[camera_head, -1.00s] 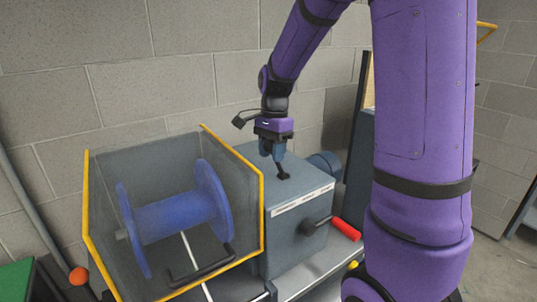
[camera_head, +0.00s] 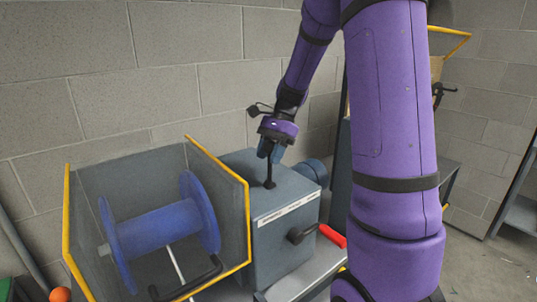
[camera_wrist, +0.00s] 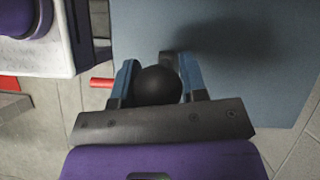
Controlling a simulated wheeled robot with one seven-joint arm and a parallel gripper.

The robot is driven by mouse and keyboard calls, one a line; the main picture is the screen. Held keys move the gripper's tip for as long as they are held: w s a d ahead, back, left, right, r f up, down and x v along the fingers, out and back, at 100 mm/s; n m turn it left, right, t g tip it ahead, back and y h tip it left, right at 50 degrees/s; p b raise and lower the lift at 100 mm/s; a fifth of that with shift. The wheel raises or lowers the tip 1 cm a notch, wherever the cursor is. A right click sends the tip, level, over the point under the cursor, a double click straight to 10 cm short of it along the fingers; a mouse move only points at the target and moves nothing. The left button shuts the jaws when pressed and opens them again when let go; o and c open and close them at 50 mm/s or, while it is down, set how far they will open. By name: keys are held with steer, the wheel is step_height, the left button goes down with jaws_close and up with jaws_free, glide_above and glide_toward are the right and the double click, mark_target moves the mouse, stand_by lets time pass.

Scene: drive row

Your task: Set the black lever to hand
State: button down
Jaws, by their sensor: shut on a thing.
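The black lever (camera_head: 269,178) stands up from the top of a grey-blue drive box (camera_head: 285,187), close to upright in the head view. My gripper (camera_head: 270,152) is above the box with its fingers around the lever's upper end. In the wrist view the round black knob (camera_wrist: 159,85) sits between the two blue fingers of my gripper (camera_wrist: 158,84), which are shut on it. A label strip (camera_head: 287,209) runs along the box's front top edge; its writing is too small to read.
A blue drum (camera_head: 160,228) sits in a yellow-edged guard (camera_head: 248,225) left of the box. A black crank (camera_head: 302,233) with a red handle (camera_head: 332,236) sticks out of the box's front. A block wall stands close behind.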

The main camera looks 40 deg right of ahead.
steer(key=c, duration=0.8)
jaws_free()
steer(key=shift+o, duration=0.2)
steer(key=v, duration=1)
steer(key=shift+d+r, duration=0.25)
steer(key=shift+r, duration=0.1)
